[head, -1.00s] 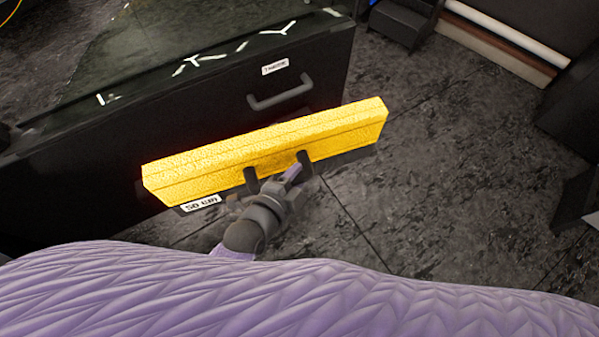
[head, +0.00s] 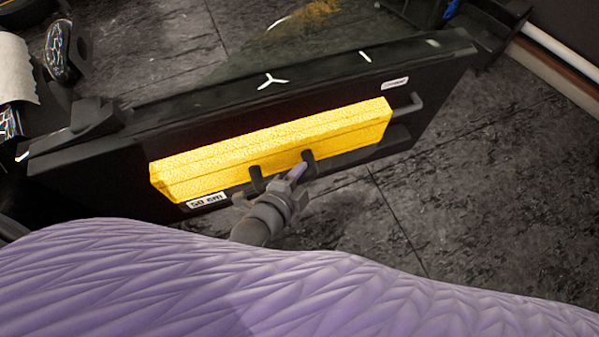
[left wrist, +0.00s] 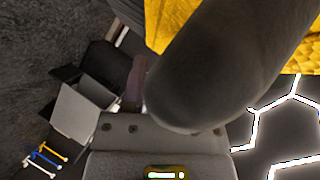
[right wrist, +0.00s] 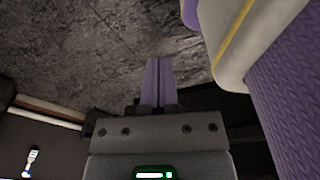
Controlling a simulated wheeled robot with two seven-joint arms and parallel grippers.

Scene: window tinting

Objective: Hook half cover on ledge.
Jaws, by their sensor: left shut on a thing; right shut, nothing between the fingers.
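The yellow half cover (head: 275,150) is a long textured bar, slightly tilted in the head view, its right end higher. My left gripper (head: 282,170) is shut on its lower near side around the middle. The black panel (head: 115,155) stands behind the cover, with a long upper edge that may be the ledge. The cover overlaps the panel's face below that edge; I cannot tell whether they touch. My right gripper (right wrist: 158,82) is shut and empty over dark floor.
A grey handle (head: 408,106) and a small white label (head: 395,83) are at the panel's right. A "50 cm" label (head: 208,200) shows below the cover's left end. Dark floor (head: 470,170) lies open to the right. Equipment (head: 60,55) stands at the far left.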

